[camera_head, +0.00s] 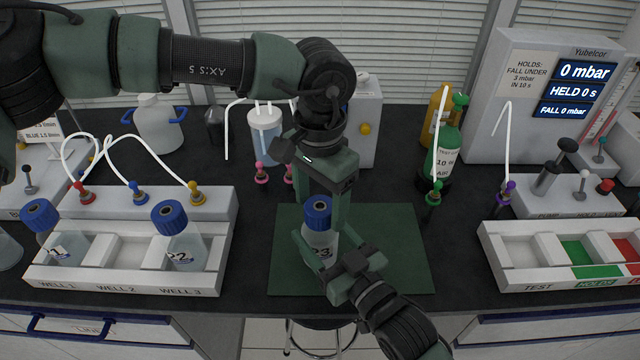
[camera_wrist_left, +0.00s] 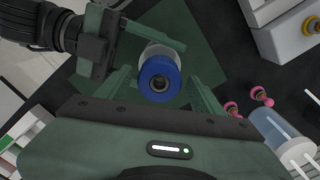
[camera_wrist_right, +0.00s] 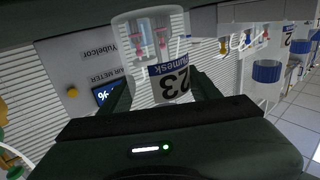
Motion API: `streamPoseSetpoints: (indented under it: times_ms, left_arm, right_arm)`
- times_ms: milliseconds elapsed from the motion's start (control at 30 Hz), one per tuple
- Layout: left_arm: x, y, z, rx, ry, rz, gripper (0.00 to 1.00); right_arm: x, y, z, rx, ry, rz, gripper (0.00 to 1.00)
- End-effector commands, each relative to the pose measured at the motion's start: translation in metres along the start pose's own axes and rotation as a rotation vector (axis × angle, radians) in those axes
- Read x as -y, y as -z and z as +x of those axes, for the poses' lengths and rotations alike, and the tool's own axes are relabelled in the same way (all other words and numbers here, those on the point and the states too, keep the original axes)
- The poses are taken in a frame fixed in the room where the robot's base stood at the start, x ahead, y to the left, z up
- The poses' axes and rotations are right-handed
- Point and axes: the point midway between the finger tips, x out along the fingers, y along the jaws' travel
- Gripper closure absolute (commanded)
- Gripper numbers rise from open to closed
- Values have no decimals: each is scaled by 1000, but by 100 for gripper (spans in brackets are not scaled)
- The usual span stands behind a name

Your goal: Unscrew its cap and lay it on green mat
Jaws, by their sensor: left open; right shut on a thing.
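A clear bottle marked 23 (camera_head: 318,246) with a blue cap (camera_head: 318,206) is upright over the green mat (camera_head: 400,255). My right gripper (camera_head: 322,264) is shut on the bottle's body from the front right; its label shows in the right wrist view (camera_wrist_right: 172,80). I cannot tell whether the bottle's base touches the mat. My left gripper (camera_head: 324,212) points down from above, open, with its fingers on either side of the cap. In the left wrist view the cap (camera_wrist_left: 158,80) sits between the open fingers, with gaps visible.
At left, a white rack (camera_head: 130,285) holds two blue-capped bottles (camera_head: 60,240) (camera_head: 180,240). At right stands the test rack (camera_head: 520,270). Behind the mat are a clear vessel (camera_head: 265,130), pink fittings (camera_head: 262,172) and a green bottle (camera_head: 445,150). The mat's right part is bare.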

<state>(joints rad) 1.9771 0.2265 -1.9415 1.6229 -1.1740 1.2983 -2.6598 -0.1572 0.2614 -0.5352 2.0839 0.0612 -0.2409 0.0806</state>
Motion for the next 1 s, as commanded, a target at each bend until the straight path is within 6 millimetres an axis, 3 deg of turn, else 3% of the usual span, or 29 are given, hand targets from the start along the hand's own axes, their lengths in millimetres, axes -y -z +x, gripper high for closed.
streamPoseSetpoints:
  times_ms: [167, 433, 667, 867, 1000]
  left_arm:
    - [0, 0, 12, 0, 0, 0, 33]
    - [0, 0, 13, -1, 0, 0, 33]
    - [0, 0, 12, -1, 0, 0, 97]
    - [0, 0, 12, -2, 0, -108, 99]
    - [0, 0, 12, -2, -1, -399, 99]
  right_arm:
    - [0, 1, 0, -3, 0, 0, 100]
    - [0, 1, 0, -3, 0, 0, 100]
    - [0, 1, 0, -3, 0, 0, 100]
    - [0, 1, 0, -3, 0, 0, 100]
    - [0, 1, 0, -3, 0, 0, 100]
